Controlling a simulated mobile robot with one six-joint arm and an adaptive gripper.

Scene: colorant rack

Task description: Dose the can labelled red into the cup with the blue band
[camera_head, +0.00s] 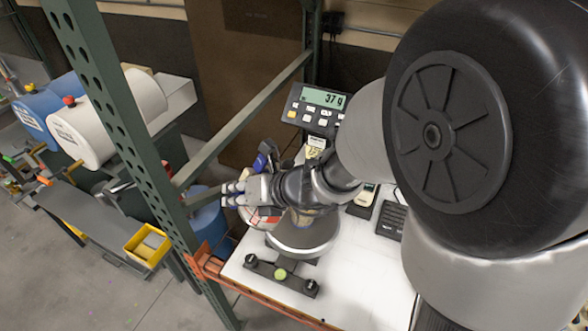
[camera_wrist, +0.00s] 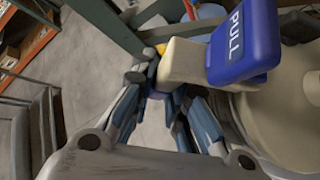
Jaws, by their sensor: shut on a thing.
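My gripper (camera_head: 236,190) reaches left above the scale in the head view. Its fingers (camera_wrist: 160,95) close around something mostly hidden by them in the wrist view, apparently part of the cream can (camera_wrist: 285,120). This can has a cream spout block (camera_wrist: 188,62) and a blue tab (camera_wrist: 243,42) reading PULL. In the head view, the blue tab (camera_head: 264,157) stands above the gripper and a white and red piece (camera_head: 262,216) shows below it. No label is readable. The cup with the blue band cannot be made out; the arm covers much of the scale pan (camera_head: 300,246).
The scale display (camera_head: 318,104) reads 37 g. A green rack post (camera_head: 130,140) stands close left of the gripper. White (camera_head: 85,135) and blue (camera_head: 38,118) drums lie beyond it, with a yellow bin (camera_head: 146,245) below. The white board's front (camera_head: 350,290) is clear.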

